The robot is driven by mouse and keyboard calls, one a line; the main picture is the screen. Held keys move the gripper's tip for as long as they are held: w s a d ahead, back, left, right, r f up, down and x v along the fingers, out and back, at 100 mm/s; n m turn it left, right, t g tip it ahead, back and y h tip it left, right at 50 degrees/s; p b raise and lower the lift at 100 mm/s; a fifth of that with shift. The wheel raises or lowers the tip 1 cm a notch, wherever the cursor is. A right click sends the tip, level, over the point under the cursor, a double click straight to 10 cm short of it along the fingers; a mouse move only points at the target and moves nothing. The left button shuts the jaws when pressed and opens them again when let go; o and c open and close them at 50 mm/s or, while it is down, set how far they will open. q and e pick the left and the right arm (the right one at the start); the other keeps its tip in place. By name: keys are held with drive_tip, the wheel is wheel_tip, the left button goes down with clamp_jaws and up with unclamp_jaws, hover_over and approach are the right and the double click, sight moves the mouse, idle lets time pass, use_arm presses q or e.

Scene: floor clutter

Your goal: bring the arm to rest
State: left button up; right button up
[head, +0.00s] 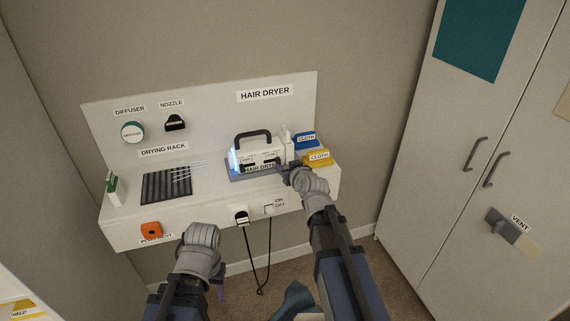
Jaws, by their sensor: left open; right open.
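My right gripper (282,171) is open at the front right of a white box-shaped unit (258,152) with a dark handle. The unit stands on a grey base labelled HAIR DRYER, and its left end glows blue. I cannot tell whether the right gripper touches it. My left gripper (218,281) is low in front of the shelf, beside its grey wrist and mostly hidden by it. It holds nothing that I can see.
The white shelf (120,232) carries a dark drying rack (167,186), blue cloth (305,141) and yellow cloth (318,160). A black plug (240,214) with a hanging cord is on its front. A cabinet (430,180) stands right. A teal object (291,299) is below.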

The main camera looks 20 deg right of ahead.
drive_tip(key=s+a+f+n+g+y, duration=0.1)
drive_tip(key=s+a+f+g, duration=0.35)
drive_tip(key=s+a, duration=0.2)
drive_tip(key=s+a+f+n+g+y, duration=0.1)
drive_tip(key=s+a+f+n+g, duration=0.15)
drive_tip(key=s+a+f, duration=0.4)
drive_tip(key=s+a+f+g+h, duration=0.1)
drive_tip(key=s+a+g+h, duration=0.1)
drive_tip(key=s, duration=0.5)
drive_tip(key=s+a+f+g+h, duration=0.1)
drive_tip(key=s+a+g, duration=0.1)
drive_tip(key=s+g, duration=0.3)
drive_tip(key=s, duration=0.3)
drive_tip(key=shift+s+f+h, duration=0.15)
drive_tip(key=shift+s+h, duration=0.1)
drive_tip(key=shift+h, duration=0.15)
